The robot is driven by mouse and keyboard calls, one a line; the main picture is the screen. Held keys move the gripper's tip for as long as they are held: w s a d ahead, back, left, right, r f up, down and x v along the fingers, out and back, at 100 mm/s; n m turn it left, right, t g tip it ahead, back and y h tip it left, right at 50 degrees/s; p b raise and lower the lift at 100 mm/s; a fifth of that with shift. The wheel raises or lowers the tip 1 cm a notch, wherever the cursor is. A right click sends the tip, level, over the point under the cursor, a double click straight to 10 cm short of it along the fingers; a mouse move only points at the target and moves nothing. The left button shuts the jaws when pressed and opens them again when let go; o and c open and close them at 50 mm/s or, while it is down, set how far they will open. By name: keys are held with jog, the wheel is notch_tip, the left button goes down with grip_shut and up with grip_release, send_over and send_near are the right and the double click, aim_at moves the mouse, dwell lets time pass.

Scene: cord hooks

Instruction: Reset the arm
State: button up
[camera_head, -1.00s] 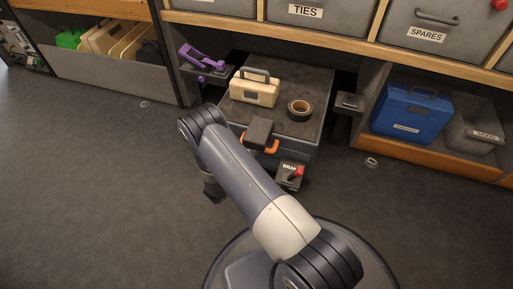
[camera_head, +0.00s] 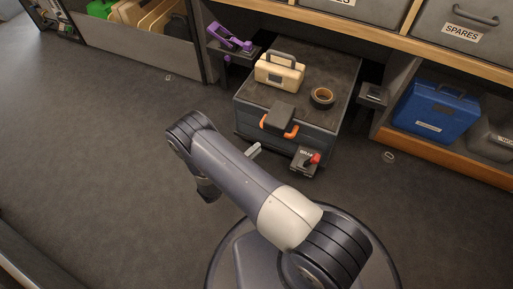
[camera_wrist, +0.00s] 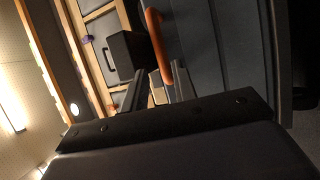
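My arm (camera_head: 235,175) is folded low in front of a dark wheeled cart (camera_head: 345,75), bent at the elbow on the left. In the head view my gripper is mostly hidden behind the arm. In the wrist view my gripper (camera_wrist: 158,90) has its two dark fingers apart, with nothing seen between them. The cart's orange handle (camera_wrist: 158,45) shows just beyond the fingers; I cannot tell whether they touch it. In the head view the orange handle (camera_head: 291,132) is on the cart's front, clear of the arm links.
A cream toolbox (camera_head: 279,73) and a tape roll (camera_head: 322,97) sit on the cart. A brake pedal with a red part (camera_head: 307,160) is at its base. A purple item (camera_head: 230,38) and a blue case (camera_head: 432,110) are on the shelving. The floor (camera_head: 90,150) at left is open.

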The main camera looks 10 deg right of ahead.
aim_at(276, 132)
jog(key=b+x, duration=0.2)
jog(key=x, duration=0.8)
jog(key=shift+w+d+b, duration=0.15)
jog(key=shift+d+b, duration=0.2)
jog(key=shift+b, duration=0.05)
jog(key=shift+s+a, duration=0.4)
jog(key=shift+s, duration=0.05)
jog(key=shift+w+d, duration=0.1)
